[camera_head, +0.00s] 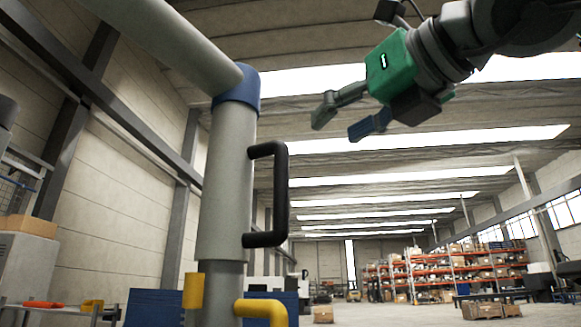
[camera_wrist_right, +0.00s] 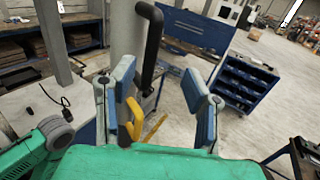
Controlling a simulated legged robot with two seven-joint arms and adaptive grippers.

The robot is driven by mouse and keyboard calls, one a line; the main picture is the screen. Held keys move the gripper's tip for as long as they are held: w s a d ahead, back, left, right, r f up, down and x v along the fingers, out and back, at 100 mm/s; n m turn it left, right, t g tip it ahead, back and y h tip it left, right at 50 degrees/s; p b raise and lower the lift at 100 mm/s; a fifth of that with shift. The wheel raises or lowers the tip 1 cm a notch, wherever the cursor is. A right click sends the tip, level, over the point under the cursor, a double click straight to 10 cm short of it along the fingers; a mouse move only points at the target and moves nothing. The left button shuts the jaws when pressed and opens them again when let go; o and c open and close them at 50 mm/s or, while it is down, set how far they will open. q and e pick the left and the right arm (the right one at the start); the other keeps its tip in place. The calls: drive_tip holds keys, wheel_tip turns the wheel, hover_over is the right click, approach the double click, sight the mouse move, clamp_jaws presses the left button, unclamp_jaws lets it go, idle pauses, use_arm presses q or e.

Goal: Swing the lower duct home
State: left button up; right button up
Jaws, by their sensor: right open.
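The lower duct (camera_head: 226,190) is a grey tube that hangs nearly upright below a blue joint (camera_head: 237,86). A second grey tube (camera_head: 160,35) runs from the joint to the upper left. A black handle (camera_head: 281,195) is on the duct's right side. My right gripper (camera_head: 343,122) is open and empty, above and right of the handle and apart from it. In the right wrist view the handle (camera_wrist_right: 151,45) shows beyond the open fingers (camera_wrist_right: 160,75), between their tips. My left gripper is in neither view.
Yellow pieces (camera_head: 262,310) sit at the duct's lower end; yellow parts (camera_wrist_right: 135,120) also show in the right wrist view. A blue drawer cabinet (camera_wrist_right: 248,82) and a workbench (camera_wrist_right: 45,100) stand near. Orange shelves (camera_head: 450,268) are far back. Air right of the handle is clear.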

sight(288, 162)
drive_tip(key=x, duration=0.4)
drive_tip(key=p+x, duration=0.1)
drive_tip(key=x, duration=0.3)
drive_tip(key=a+p+x, duration=0.1)
drive_tip(key=x, duration=0.3)
drive_tip(key=shift+s+a+f, duration=0.1)
drive_tip(key=shift+a, duration=0.15)
drive_tip(key=shift+w, duration=0.6)
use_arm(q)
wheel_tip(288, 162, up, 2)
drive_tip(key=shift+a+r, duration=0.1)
use_arm(e)
drive_tip(key=shift+w+d, duration=0.2)
drive_tip(key=shift+a, duration=0.1)
